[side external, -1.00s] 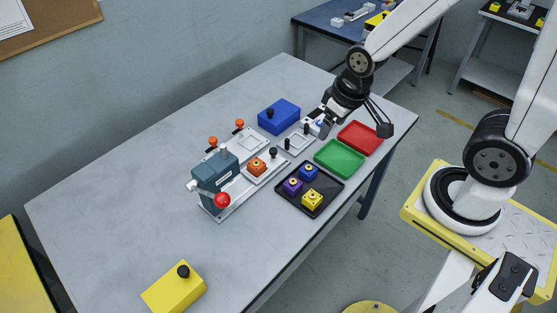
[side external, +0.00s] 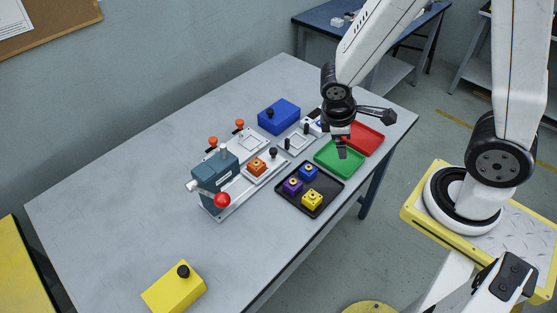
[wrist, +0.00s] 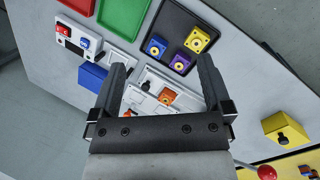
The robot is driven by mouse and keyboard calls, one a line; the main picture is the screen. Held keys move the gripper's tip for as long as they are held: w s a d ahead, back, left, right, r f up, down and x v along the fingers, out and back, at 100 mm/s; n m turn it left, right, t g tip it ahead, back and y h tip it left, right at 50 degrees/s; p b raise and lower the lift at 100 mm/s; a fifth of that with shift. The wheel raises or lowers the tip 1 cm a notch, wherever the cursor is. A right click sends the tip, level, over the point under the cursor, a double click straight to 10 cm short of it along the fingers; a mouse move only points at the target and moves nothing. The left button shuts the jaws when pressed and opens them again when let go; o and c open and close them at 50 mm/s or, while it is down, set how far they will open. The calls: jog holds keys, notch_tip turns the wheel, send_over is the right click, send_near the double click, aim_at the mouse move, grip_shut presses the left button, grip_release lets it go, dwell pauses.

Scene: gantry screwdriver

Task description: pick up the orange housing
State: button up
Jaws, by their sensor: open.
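The orange housing (side external: 257,166) sits in a pale nest on the light plate of the gantry screwdriver (side external: 214,177). In the wrist view the orange housing (wrist: 167,97) shows between my fingers, well beyond them. My gripper (side external: 342,152) is above the green tray, to the right of the housing and apart from it. In the wrist view my gripper (wrist: 162,66) has its two fingers spread wide with nothing between them.
A black tray (side external: 327,205) holds blue, purple and yellow housings. The green tray (side external: 340,160) and red tray (side external: 362,137) look empty. A blue block (side external: 279,116) stands behind the fixture. The screwdriver's red knob (side external: 222,200) sticks out in front. The table's left side is largely clear.

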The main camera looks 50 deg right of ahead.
jog(key=w+d+f+n+h, duration=0.3)
jog(key=n+h, duration=0.1)
jog(key=n, duration=0.3)
jog(key=n+t+y, duration=0.4)
jog(key=n+t, duration=1)
jog(key=n, duration=0.5)
send_near(255, 163)
jog(key=shift+w+d+r, duration=0.1)
jog(key=shift+w+d, duration=0.1)
jog(key=shift+w, duration=0.9)
jog(key=shift+x, duration=1.35)
jog(key=shift+f+x, duration=0.15)
jog(key=shift+x, duration=1.15)
jog(key=shift+f+x, duration=0.15)
jog(key=shift+x, duration=1.15)
jog(key=shift+s+d, duration=0.1)
jog(key=shift+s, duration=0.05)
